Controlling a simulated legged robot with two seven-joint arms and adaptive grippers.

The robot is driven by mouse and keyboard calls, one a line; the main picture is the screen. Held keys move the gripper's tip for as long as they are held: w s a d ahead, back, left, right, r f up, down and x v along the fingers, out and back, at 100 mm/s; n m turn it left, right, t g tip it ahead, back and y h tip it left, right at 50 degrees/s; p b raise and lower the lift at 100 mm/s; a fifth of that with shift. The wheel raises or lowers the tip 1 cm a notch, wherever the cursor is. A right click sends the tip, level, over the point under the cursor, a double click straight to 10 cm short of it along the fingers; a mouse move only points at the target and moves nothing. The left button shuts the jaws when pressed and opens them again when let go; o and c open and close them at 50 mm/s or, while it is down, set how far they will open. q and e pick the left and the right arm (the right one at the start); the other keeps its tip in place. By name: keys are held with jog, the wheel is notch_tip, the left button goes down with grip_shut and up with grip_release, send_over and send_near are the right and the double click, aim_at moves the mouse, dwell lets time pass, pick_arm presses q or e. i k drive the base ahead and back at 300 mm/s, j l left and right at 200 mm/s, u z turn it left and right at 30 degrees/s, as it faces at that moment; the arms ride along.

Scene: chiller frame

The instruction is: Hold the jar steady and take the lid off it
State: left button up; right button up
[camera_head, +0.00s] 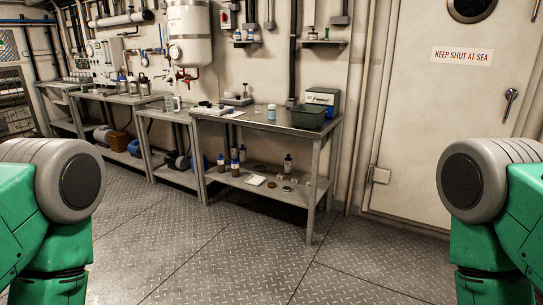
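A small pale-blue jar (272,112) stands upright on the metal workbench (240,118), near the middle of its top. It is small and far off, so I cannot make out its lid clearly. My green and grey arms show at the left and right edges of the head view, well in front of the bench. Neither of my grippers is in view, and nothing of mine is near the jar.
A dark green bin (308,116) and a grey-teal box (322,97) stand right of the jar. Bottles (235,167) sit on the lower shelf. More benches (120,97) run left. The checkered floor (230,255) before the bench is clear. A white door (455,110) is at right.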

aim_at(272, 113)
jog(key=i, duration=2.3)
